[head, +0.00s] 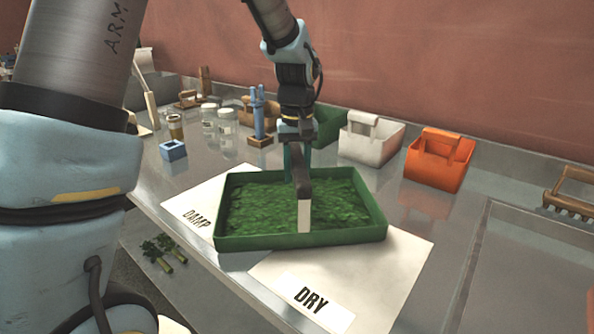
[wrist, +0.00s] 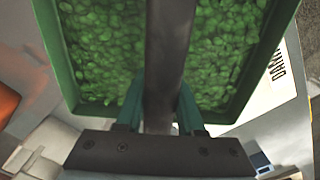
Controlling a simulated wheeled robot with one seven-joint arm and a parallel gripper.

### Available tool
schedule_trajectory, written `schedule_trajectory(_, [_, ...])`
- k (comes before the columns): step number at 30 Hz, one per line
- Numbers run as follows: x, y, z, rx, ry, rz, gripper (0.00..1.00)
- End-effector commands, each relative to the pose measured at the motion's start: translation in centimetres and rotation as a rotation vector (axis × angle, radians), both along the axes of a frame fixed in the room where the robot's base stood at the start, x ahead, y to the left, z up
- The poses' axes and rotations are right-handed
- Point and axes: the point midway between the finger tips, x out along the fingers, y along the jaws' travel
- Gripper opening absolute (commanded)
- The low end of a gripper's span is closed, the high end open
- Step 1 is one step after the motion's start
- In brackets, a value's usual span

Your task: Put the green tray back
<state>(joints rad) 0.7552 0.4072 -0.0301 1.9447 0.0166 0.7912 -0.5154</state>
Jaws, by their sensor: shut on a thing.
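The green tray (head: 300,240), full of green leaves, is over the damp mat (head: 186,208) and the dry mat (head: 400,260), spanning both. I cannot tell whether it touches them. My gripper (head: 300,172) is above the tray's middle, shut on a dark bar with a pale front end (head: 304,215) that runs across the tray like its handle. In the wrist view the tray (wrist: 54,40) shows on both sides of the bar (wrist: 170,45), with the teal fingers of my gripper (wrist: 160,110) against the bar's sides.
A green basket (head: 328,127) stands behind my gripper, partly hidden, beside a white basket (head: 370,142) and an orange basket (head: 440,160). Jars (head: 225,117) and a blue block (head: 173,150) stand at the back left. Leafy stalks (head: 163,252) lie at lower left.

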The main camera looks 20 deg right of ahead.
Motion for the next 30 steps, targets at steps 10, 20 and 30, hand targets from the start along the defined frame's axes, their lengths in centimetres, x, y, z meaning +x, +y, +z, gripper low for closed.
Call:
schedule_trajectory(10, [0.05, -0.05, -0.42, -0.003, -0.002, 0.000, 0.00])
schedule_trajectory(20, [0.01, -0.02, -0.67, -0.001, -0.001, 0.000, 0.63])
schedule_trajectory(30, [0.02, -0.03, -0.29, -0.002, -0.002, 0.000, 0.67])
